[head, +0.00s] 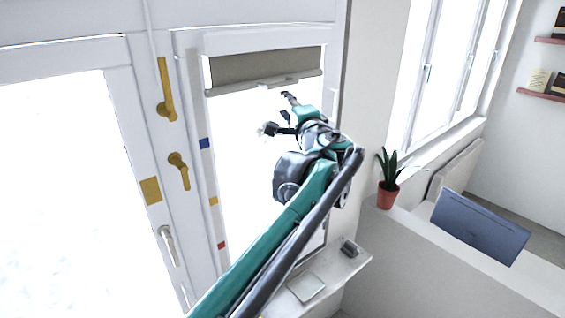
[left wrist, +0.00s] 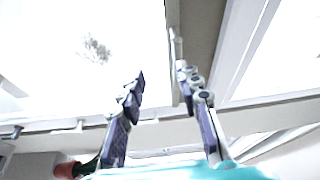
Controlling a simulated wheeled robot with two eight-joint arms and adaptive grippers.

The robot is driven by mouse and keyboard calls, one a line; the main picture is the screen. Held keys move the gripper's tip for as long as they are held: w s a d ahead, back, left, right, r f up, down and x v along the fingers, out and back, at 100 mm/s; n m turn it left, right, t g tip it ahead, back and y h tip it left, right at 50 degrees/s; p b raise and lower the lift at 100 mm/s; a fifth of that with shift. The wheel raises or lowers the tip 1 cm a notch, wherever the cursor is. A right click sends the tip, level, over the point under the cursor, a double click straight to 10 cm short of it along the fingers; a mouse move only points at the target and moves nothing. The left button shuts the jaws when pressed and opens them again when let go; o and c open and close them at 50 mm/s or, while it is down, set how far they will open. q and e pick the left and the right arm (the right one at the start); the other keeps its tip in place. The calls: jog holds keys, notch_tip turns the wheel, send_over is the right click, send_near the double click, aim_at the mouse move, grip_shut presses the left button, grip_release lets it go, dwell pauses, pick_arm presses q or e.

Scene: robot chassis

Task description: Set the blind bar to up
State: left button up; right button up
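The blind (head: 240,70) is a short grey-brown panel at the top of the window in the head view, with a pale bar (head: 240,88) along its lower edge. A small tab shows near the bar's middle. My left gripper (head: 284,112) is just below the bar, fingers spread and empty. In the left wrist view the blind (left wrist: 202,28) and bar (left wrist: 171,20) run up the picture. There the left gripper (left wrist: 161,72) is open; its right finger overlaps the blind and bar. Whether it touches them I cannot tell. My right gripper is not in view.
A white door with brass handles (head: 179,170) stands left of the window. A sill (head: 335,275) lies below with small objects. A potted plant (head: 388,195) and a blue laptop-like panel (head: 480,225) are at the right. The space before the glass is otherwise clear.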

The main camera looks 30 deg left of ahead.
pick_arm(q)
jog(key=d+r+m+t, duration=0.2)
jog(key=d+r, duration=0.1)
send_near(283, 79)
jog(key=shift+y, duration=0.3)
jog(key=w+a+r, duration=0.1)
jog(key=w+a, duration=0.1)
jog(key=a, duration=0.1)
jog(key=w+a+r, duration=0.1)
jog(key=shift+a+r, duration=0.3)
notch_tip(283, 79, down, 26)
jog(key=b, duration=1.4)
jog(key=shift+f, duration=0.2)
jog(key=shift+s+d, duration=0.1)
